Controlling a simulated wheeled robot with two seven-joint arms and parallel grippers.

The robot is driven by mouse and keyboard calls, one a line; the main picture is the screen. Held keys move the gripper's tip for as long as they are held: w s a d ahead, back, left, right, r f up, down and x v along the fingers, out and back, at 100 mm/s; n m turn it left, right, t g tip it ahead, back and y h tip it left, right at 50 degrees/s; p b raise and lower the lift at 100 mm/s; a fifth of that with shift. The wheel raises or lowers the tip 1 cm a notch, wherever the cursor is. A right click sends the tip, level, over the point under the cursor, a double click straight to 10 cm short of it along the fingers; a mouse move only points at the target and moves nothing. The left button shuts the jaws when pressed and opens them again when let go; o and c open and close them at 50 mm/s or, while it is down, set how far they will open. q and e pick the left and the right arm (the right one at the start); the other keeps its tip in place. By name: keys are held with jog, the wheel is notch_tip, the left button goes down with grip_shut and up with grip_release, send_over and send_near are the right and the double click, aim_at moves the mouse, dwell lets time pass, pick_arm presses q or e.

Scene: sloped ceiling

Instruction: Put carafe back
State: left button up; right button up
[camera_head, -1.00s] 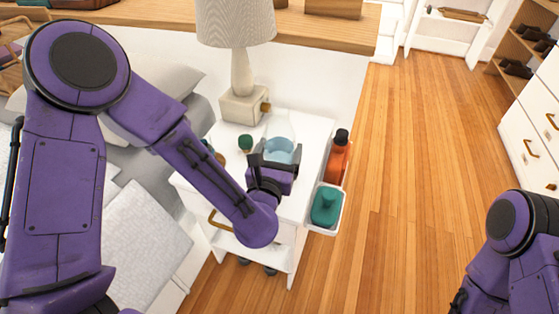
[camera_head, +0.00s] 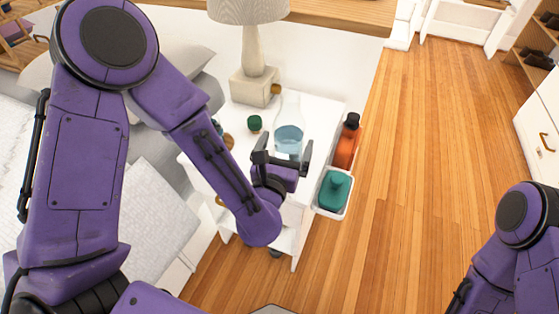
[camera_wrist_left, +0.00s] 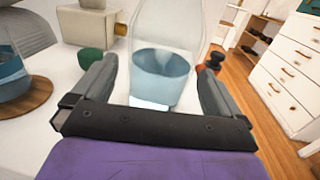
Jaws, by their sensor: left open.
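The clear glass carafe (camera_head: 289,136), partly filled with bluish water, stands upright on the white nightstand (camera_head: 325,110). My left gripper (camera_head: 284,152) is open in front of the carafe, on its near side. In the left wrist view the carafe (camera_wrist_left: 165,70) shows just beyond and between the two spread fingers; I cannot tell whether they touch it. A second vessel with blue liquid (camera_wrist_left: 12,75) sits on a round wooden coaster (camera_wrist_left: 25,98) at the left of the wrist view. My right arm shows at the lower right of the head view, but its gripper is out of view.
A lamp (camera_head: 252,60) stands at the back of the nightstand, with a green-topped item (camera_head: 254,122) near it. The wooden floor to the right is clear.

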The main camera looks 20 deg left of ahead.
aim_at(285, 146)
pick_arm(q)
jog(key=s+p, duration=0.3)
jog(key=s, duration=0.1)
jog(key=s+r+p, duration=0.1)
jog(key=s+p, duration=0.1)
jog(key=shift+d+p, duration=0.3)
jog(key=shift+s+d+f+p, duration=0.1)
jog(key=shift+s+f+p, duration=0.15)
jog(key=shift+s, duration=0.3)
jog(key=shift+s+f+p, duration=0.1)
jog(key=shift+s+p, duration=0.25)
jog(key=shift+s, duration=0.2)
jog(key=shift+s+f, duration=0.2)
jog(key=shift+s, duration=0.45)
